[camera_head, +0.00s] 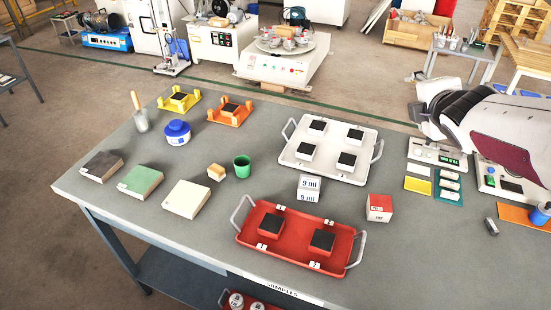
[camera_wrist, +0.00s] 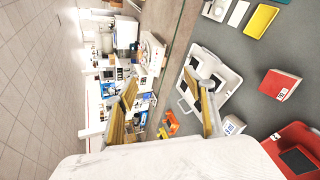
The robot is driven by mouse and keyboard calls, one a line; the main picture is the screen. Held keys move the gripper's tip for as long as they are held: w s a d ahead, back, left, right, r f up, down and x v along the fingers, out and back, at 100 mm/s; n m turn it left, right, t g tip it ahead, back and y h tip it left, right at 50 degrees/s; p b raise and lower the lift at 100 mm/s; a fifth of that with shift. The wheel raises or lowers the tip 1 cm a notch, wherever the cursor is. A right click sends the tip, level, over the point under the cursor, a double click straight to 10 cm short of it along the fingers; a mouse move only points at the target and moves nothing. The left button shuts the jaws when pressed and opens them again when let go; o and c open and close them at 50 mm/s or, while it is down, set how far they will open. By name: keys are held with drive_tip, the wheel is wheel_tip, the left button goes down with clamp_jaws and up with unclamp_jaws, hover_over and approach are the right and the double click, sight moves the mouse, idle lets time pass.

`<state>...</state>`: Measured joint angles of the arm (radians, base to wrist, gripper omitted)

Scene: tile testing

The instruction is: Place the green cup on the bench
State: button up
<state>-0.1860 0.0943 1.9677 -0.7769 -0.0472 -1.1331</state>
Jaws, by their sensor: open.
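The green cup (camera_head: 242,166) stands upright on the grey bench (camera_head: 330,195), left of the white tray and just right of a small tan block. Nothing holds it. My gripper (camera_wrist: 170,97) shows in the wrist view, with its two yellow-padded fingers spread apart and nothing between them. The cup is not in the wrist view. In the head view my arm is at the far right, well away from the cup, and its fingers cannot be made out there.
A white tray (camera_head: 290,155) and a red tray (camera_head: 340,263) hold dark-topped tiles. Left are a blue-lidded pot (camera_head: 177,133) and three flat blocks. A red box (camera_head: 379,208) and a white 9 ml box (camera_head: 309,188) stand between the trays. Bare bench lies around the cup.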

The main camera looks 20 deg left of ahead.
drive_tip(key=w+a+f+n+g+y, duration=0.1)
drive_tip(key=w+a+f+n+y, duration=0.1)
drive_tip(key=a+f+n, duration=0.4)
drive_tip(key=w+a+f+n+g+y, duration=0.1)
drive_tip(key=w+a+n+y, duration=0.15)
drive_tip(key=a+n, duration=0.4)
drive_tip(key=w+a+f+n+g+y, duration=0.1)
drive_tip(key=a+f+n+y, duration=0.25)
drive_tip(key=a, duration=0.55)
drive_tip(key=n+g+y, duration=0.3)
drive_tip(key=n+g, duration=0.6)
drive_tip(key=n, duration=0.5)
approach(242, 164)
drive_tip(key=shift+s+a+r, duration=0.25)
drive_tip(key=shift+s+r, duration=0.05)
drive_tip(key=shift+s, duration=0.25)
drive_tip(key=shift+s+a+r, duration=0.25)
drive_tip(key=shift+s, duration=0.3)
drive_tip(key=shift+x, duration=1.3)
drive_tip(key=shift+w+x, duration=0.15)
drive_tip(key=shift+x, duration=1.15)
drive_tip(key=shift+w+x, duration=0.15)
drive_tip(key=shift+x, duration=1.15)
